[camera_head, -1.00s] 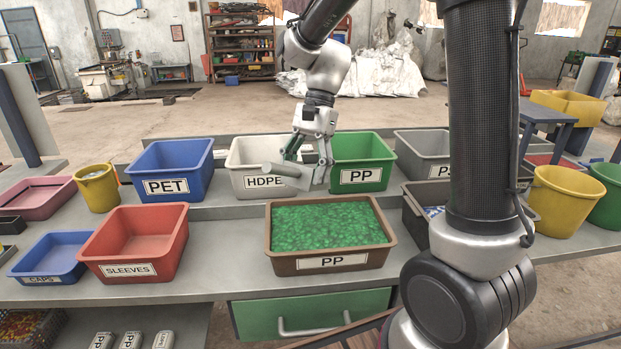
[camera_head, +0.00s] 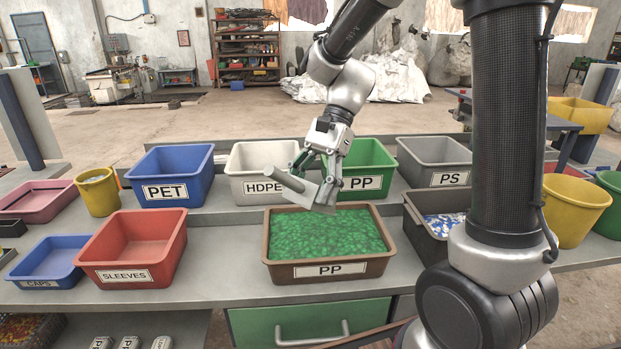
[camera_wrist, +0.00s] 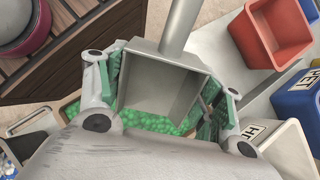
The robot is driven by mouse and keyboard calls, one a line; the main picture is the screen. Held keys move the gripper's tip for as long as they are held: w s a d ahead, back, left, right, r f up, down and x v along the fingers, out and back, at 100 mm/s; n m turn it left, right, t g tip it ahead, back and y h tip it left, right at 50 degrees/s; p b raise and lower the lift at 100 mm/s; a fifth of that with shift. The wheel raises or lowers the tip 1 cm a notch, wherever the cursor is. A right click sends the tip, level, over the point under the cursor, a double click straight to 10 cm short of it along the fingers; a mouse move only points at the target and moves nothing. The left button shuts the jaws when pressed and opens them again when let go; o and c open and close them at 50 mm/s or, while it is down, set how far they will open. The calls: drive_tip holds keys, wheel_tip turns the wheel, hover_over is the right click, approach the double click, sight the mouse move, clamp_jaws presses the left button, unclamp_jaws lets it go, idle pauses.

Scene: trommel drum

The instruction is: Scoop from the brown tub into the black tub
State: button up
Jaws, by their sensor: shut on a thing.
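The brown tub (camera_head: 330,269), labelled PP, stands at the front middle and is filled with green flakes (camera_head: 325,232). My gripper (camera_head: 318,172) is shut on a grey metal scoop (camera_head: 304,188), above the back part of this tub. In the wrist view the scoop (camera_wrist: 160,85) sits between the green finger pads, and no flakes show in its visible interior. Green flakes (camera_wrist: 150,120) show beyond it. The black tub (camera_head: 413,213), dark grey to black, stands right of the brown tub with blue and white pieces inside. My arm hides its right part.
Behind stand blue PET (camera_head: 172,172), white HDPE (camera_head: 258,190), green PP (camera_head: 364,183) and grey PS (camera_head: 436,178) tubs. A red SLEEVES tub (camera_head: 132,274) and a blue CAPS tub (camera_head: 48,283) are at left. Bare bench top lies between the red and brown tubs.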

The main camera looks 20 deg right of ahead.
drive_tip(key=shift+f, duration=2.95)
drive_tip(key=shift+w+d+f+t+h, duration=0.25)
drive_tip(key=shift+w+d+f+h, duration=0.25)
drive_tip(key=shift+d+f, duration=0.45)
drive_tip(key=shift+w+d+f+t+h, duration=0.35)
drive_tip(key=shift+w+d+f, duration=0.3)
drive_tip(key=shift+f, duration=0.65)
drive_tip(key=shift+w+d+f+t+h, duration=0.2)
drive_tip(key=shift+w+d+f+h, duration=0.3)
drive_tip(key=shift+d+f, duration=0.5)
drive_tip(key=shift+s+a+r+t+h, duration=0.5)
drive_tip(key=shift+a+r+h, duration=0.25)
drive_tip(key=shift+r, duration=1.2)
drive_tip(key=shift+s+a+r+t+h, duration=0.55)
drive_tip(key=shift+a+r, duration=0.2)
drive_tip(key=shift+r, duration=1.15)
drive_tip(key=shift+s+a+r+t+h, duration=0.4)
drive_tip(key=shift+a+r+h, duration=0.35)
drive_tip(key=shift+r, duration=1.2)
